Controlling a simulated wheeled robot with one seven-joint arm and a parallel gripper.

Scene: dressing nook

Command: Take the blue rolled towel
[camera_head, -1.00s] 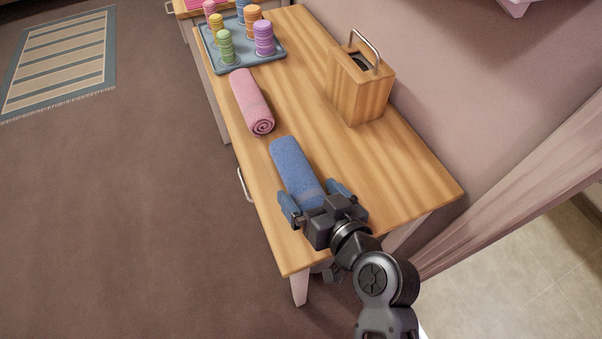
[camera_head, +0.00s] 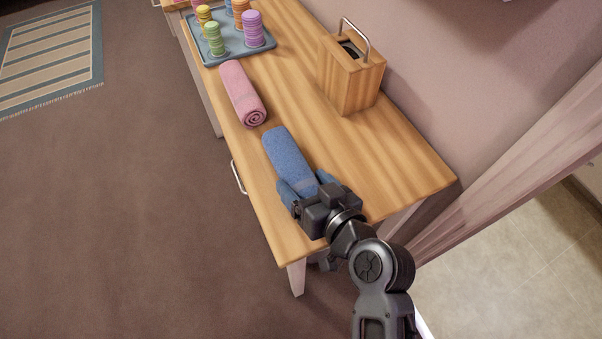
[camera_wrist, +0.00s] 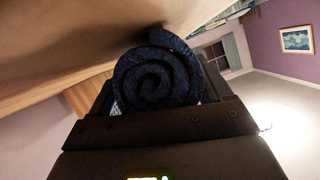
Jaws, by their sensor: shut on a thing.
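The blue rolled towel (camera_head: 287,158) lies near the front end of the wooden table (camera_head: 400,168). My gripper (camera_head: 308,187) is shut on its near end, with one finger on each side of the roll. In the wrist view the towel's dark spiral end (camera_wrist: 157,78) faces the camera between the fingers. The towel appears to lie on or just above the table top; I cannot tell which. The gripper body hides its near end in the head view.
A pink rolled towel (camera_head: 242,93) lies just beyond the blue one. A wooden box with a metal handle (camera_head: 352,75) stands by the wall. A blue-grey tray (camera_head: 233,52) holds several colored ridged stacks at the far end.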

